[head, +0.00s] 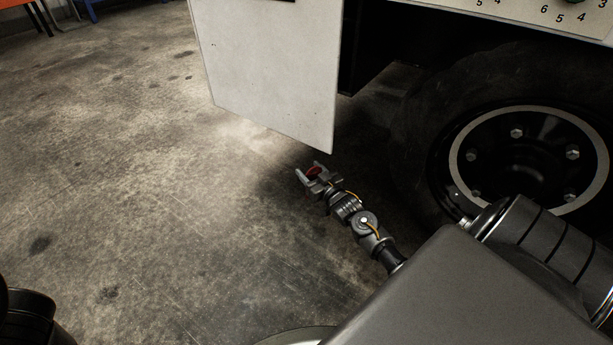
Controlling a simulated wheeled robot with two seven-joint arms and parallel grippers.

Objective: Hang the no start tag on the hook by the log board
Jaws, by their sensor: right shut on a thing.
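My right gripper (310,174) is low over the concrete floor, below and in front of the loader's white panel. The hook and the log board are not in view. My left gripper is not in view.
The loader's white panel (270,75) hangs at the top middle. A large black wheel (525,155) stands at the right, under a panel edge with numbers (590,22). Open stained floor (120,150) lies to the left.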

